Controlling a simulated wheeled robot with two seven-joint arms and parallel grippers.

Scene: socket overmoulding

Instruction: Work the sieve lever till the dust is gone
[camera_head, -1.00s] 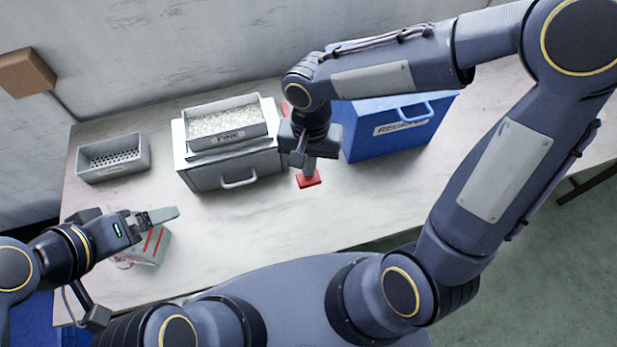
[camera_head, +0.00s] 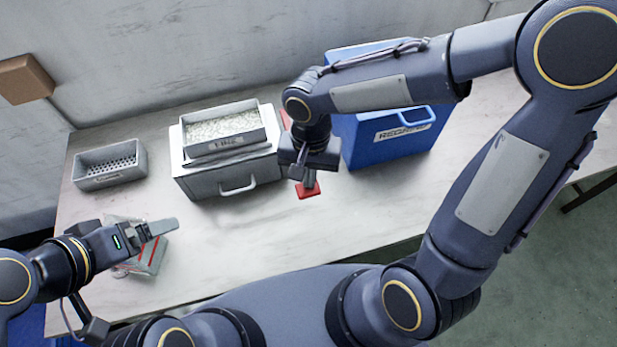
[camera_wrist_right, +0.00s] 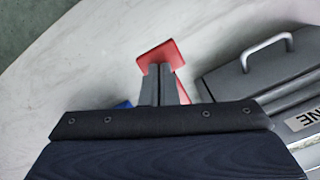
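The sieve is a pale grey box with a front handle (camera_head: 238,187). On it sits a tray labelled FINE (camera_head: 226,143), holding pale granules. I cannot make out dust among them. The red lever (camera_head: 309,191) stands at the box's right side, its flat red end towards me; that end also shows in the right wrist view (camera_wrist_right: 160,55). My right gripper (camera_head: 310,178) is at the lever, its fingers (camera_wrist_right: 160,84) close together and seemingly closed on it just behind the red end. The contact is partly hidden. My left gripper (camera_head: 160,229) hovers at the front left, seen side-on.
A grey perforated tray (camera_head: 110,181) stands left of the sieve. A blue bin (camera_head: 375,148) with a handle and partly hidden label stands to its right. The table's front middle is clear.

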